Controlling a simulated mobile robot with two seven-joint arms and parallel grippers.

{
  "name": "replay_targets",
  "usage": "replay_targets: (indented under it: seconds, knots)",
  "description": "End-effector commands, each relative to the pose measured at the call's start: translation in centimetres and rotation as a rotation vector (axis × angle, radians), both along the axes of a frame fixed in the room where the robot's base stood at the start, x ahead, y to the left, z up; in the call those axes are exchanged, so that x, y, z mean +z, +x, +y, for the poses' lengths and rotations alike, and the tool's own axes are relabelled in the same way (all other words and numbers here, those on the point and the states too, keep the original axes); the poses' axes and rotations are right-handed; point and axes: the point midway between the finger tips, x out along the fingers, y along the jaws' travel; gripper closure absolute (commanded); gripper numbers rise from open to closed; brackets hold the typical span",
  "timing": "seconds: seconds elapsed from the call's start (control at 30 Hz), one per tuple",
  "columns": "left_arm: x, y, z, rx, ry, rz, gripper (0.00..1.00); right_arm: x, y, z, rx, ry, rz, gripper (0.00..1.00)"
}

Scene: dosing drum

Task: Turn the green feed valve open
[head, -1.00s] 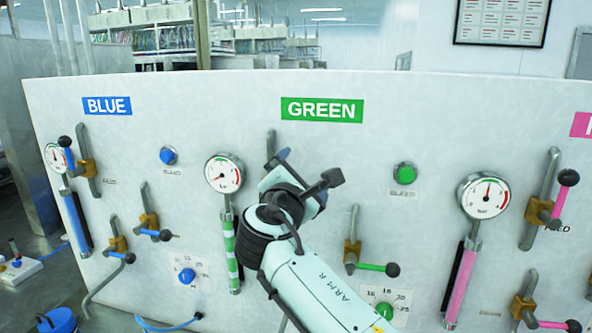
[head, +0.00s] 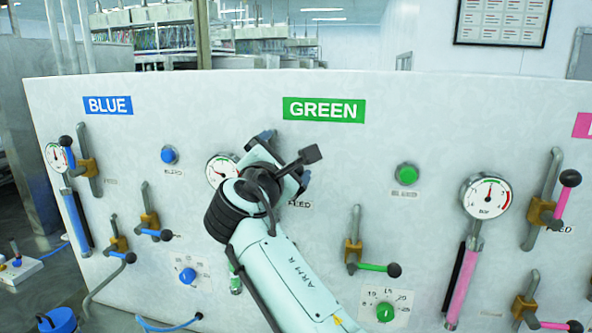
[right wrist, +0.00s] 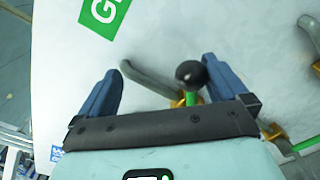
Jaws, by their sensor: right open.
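The green feed valve (right wrist: 191,74) shows in the right wrist view as a black ball knob on a short green lever, with a brass body and a grey pipe behind. In the head view my right arm hides it; only the FEED label shows at the arm's right. My right gripper (head: 284,157) is open in front of the panel below the GREEN sign (head: 323,110). In the right wrist view its two blue fingers (right wrist: 162,68) stand on either side of the knob, nearer the right one. I cannot tell whether they touch it. My left gripper is not in view.
The green gauge (head: 220,168) is partly behind my arm. A green bleed button (head: 407,174) and a lower green-handled valve (head: 376,268) lie to the right, with a green dial (head: 385,312) below. Blue valves are left, pink valves right.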

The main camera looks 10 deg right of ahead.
Motion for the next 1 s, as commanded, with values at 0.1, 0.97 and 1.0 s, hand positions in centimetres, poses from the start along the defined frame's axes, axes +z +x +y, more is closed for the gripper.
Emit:
replay_targets:
  seconds: [0.1, 0.97, 1.0]
  knots:
    - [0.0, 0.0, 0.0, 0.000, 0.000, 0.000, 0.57, 0.2, 0.2, 0.6, 0.004, 0.001, 0.000, 0.00]
    - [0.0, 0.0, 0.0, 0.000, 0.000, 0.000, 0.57, 0.4, 1.2, 2.8, 0.003, 0.001, 0.003, 0.00]
    - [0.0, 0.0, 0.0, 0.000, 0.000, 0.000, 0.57, 0.4, 1.1, 2.8, 0.003, 0.001, 0.003, 0.00]
